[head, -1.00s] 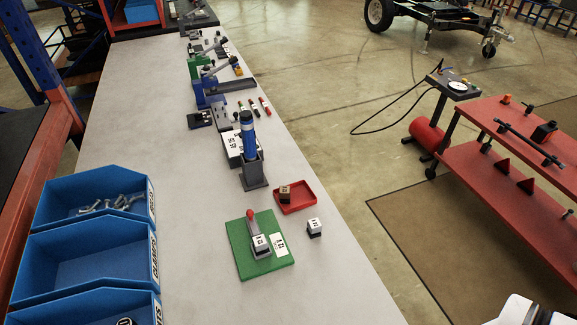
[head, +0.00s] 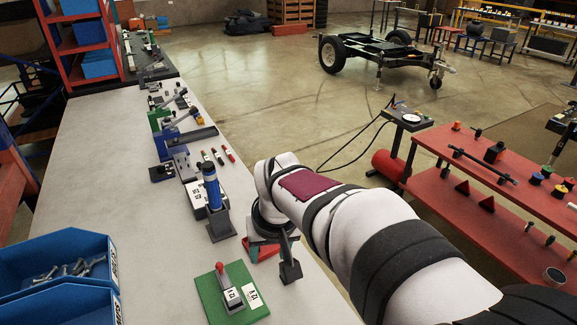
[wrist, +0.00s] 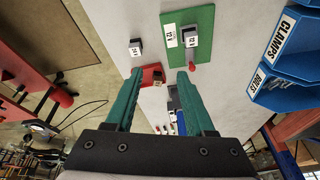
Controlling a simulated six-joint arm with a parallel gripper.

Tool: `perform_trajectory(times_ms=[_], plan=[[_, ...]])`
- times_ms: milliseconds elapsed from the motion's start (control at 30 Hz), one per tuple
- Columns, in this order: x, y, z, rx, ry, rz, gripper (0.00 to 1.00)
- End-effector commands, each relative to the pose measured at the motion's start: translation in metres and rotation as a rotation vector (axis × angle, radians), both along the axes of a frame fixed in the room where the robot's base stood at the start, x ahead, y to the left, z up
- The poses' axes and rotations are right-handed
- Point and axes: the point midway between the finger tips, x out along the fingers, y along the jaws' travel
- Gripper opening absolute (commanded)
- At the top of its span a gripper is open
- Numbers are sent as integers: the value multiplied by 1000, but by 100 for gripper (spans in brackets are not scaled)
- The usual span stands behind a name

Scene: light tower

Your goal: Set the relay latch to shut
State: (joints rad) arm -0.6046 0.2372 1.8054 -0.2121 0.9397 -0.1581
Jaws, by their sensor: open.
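The green board (head: 207,297) lies near the front of the bench. On it a grey latch-like fitting (head: 233,298) carries a label and an arm tipped with a red knob (head: 221,268); a white label lies beside it. Whether the latch is open or shut I cannot tell. In the wrist view the green board (wrist: 206,20) and red knob (wrist: 191,66) show at top centre. My gripper (wrist: 159,74) is open and empty, its two teal fingers apart.
Beyond are a blue cylinder in a holder (head: 212,190) and, at left, blue bins (head: 58,248).

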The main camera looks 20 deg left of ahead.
Motion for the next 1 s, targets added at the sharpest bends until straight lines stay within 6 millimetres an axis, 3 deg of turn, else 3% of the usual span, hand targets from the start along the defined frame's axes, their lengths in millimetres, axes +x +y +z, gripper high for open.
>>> perform_trajectory(times_ms=[33,100,200,367,700,833,1000], plan=[[7,43,-11,0,-35,107,54],[11,88,-22,8,-84,217,54],[12,117,-30,15,-117,286,54],[19,126,-57,14,-118,293,54],[46,151,-147,14,-116,287,54],[52,157,-166,15,-118,287,54],[54,160,-174,15,-118,287,54]])
